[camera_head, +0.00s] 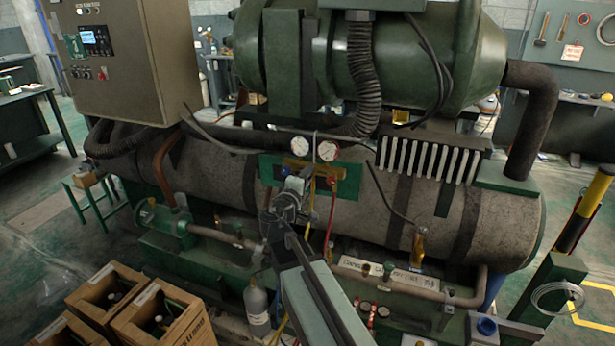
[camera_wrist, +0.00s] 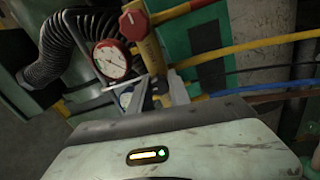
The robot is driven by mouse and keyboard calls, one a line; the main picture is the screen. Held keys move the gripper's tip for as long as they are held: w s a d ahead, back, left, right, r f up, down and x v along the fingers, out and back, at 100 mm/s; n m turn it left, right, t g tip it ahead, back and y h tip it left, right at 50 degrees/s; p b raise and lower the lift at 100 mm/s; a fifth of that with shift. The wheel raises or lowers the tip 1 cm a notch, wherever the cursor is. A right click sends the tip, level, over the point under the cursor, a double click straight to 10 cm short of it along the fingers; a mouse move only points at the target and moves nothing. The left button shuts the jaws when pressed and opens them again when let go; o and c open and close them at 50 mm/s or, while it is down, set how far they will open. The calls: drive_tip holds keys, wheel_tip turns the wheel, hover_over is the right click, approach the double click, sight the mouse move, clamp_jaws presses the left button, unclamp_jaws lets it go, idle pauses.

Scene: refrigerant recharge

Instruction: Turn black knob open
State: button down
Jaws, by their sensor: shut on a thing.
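My gripper (camera_head: 292,184) reaches the gauge manifold on the front of the green machine. In the wrist view its fingers (camera_wrist: 155,94) are closed at the yellow manifold body (camera_wrist: 152,52). The part between the jaws is hidden by the fingers; where it sits on the manifold fits the black knob, but no black knob shows clearly. A red knob (camera_wrist: 133,22) stands free on the manifold, above the fingers in the wrist view. A white-faced gauge with a red rim (camera_wrist: 112,60) is just left of the fingers. The head view shows two gauges (camera_head: 328,150) above my gripper.
Yellow, red and blue hoses (camera_wrist: 245,90) run close beside the manifold. A black corrugated hose (camera_wrist: 65,45) lies left of the gauge. A grey cylinder (camera_head: 257,306) stands on the floor below.

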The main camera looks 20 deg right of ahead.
drive_tip(key=shift+n, duration=2)
drive_tip(key=c, duration=1.2)
unclamp_jaws()
drive_tip(key=v, duration=0.7)
drive_tip(key=shift+s+a, duration=0.25)
drive_tip(key=shift+a, duration=0.05)
